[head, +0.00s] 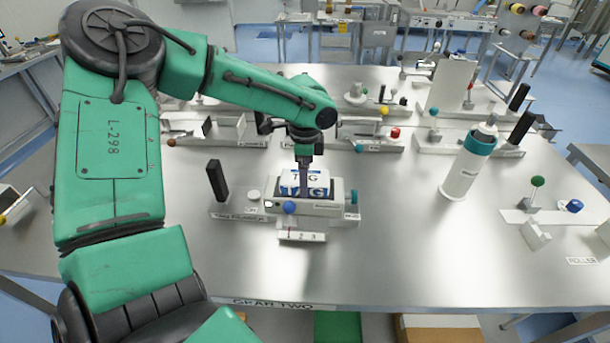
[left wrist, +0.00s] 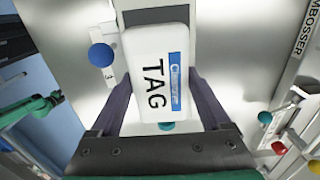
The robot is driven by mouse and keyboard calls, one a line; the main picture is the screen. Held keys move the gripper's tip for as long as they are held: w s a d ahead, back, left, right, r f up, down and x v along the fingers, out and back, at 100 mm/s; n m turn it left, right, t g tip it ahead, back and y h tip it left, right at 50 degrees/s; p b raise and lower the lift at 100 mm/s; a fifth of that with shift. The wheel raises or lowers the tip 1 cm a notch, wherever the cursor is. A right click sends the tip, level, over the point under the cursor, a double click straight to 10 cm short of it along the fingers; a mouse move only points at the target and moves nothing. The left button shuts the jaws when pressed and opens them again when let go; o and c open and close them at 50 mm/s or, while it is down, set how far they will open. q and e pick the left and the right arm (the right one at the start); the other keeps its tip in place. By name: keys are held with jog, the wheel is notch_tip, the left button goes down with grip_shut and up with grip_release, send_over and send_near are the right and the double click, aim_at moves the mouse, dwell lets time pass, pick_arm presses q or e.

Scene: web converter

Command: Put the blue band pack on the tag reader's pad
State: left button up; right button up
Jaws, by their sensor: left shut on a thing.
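The blue band pack (head: 290,181), a white block with a blue band and "TAG" lettering, is at the tag reader (head: 322,210). It also shows in the left wrist view (left wrist: 148,52). My left gripper (head: 304,183) points down and is shut on the pack, with one finger along each side in the left wrist view (left wrist: 155,88). The pack covers most of the reader's dark pad (head: 337,184). I cannot tell whether it touches the pad or hangs just above it. My right gripper is not in view.
A blue knob (head: 289,207) and a black post (head: 217,180) stand by the reader. Other stations line the back of the table. A white bottle with a teal collar (head: 469,165) stands to the right.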

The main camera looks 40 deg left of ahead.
pick_arm(q)
jog(key=shift+w+a, duration=0.1)
jog(key=o, duration=1.4)
jog(key=shift+f, duration=0.1)
jog(key=shift+r, duration=0.2)
notch_tip(320, 180, up, 12)
jog(key=shift+f+b, duration=0.1)
jog(key=shift+b, duration=0.25)
